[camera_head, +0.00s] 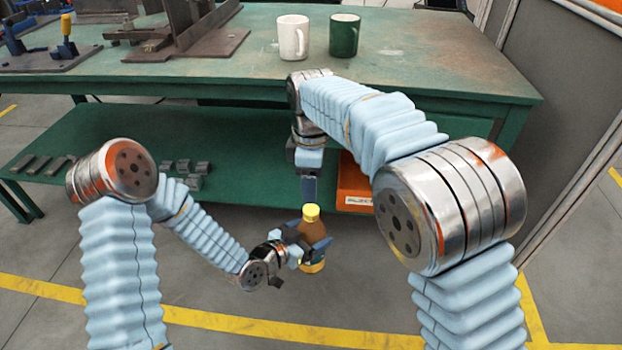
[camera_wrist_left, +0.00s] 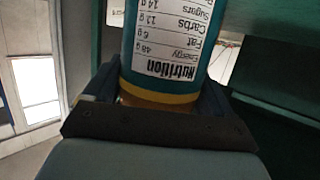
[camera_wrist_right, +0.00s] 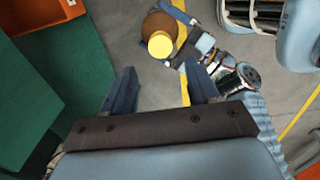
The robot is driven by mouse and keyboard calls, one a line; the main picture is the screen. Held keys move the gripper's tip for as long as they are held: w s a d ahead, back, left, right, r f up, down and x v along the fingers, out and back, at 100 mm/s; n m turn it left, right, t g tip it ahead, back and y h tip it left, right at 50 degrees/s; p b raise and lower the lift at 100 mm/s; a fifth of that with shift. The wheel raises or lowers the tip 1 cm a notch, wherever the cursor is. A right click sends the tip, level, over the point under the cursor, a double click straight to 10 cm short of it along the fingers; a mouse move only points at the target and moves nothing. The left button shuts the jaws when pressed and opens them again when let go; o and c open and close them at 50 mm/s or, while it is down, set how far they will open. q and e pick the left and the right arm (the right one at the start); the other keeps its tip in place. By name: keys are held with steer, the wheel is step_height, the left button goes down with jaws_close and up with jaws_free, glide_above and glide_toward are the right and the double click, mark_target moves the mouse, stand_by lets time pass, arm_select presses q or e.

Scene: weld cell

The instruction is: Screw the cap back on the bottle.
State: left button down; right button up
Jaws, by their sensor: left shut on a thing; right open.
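A brown bottle (camera_head: 312,229) with a yellow cap (camera_head: 311,211) on its top stands upright in the air in front of the bench. My left gripper (camera_head: 310,240) is shut around the bottle's body. The left wrist view shows the bottle's nutrition label (camera_wrist_left: 175,45) close up between the fingers. My right gripper (camera_head: 309,193) points down just above the cap. In the right wrist view its fingers are open and empty, with the cap (camera_wrist_right: 160,44) beyond the tips and apart from them. How tightly the cap sits on the neck cannot be told.
The green bench (camera_head: 420,65) carries a white mug (camera_head: 292,40), a green mug (camera_head: 344,36) and metal fixtures. Its lower shelf (camera_head: 80,135) holds metal blocks and an orange box (camera_head: 354,190) just behind the bottle. A grey partition stands at the right. Floor in front is clear.

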mark_target(311, 209)
step_height(311, 209, down, 8)
steer(key=shift+r, duration=0.1)
stand_by(0.4)
steer(key=c, duration=1.1)
steer(key=m, duration=0.5)
steer(key=shift+m, duration=0.3)
steer(key=m, duration=1.2)
steer(key=shift+m, duration=0.3)
steer(key=o, duration=1.2)
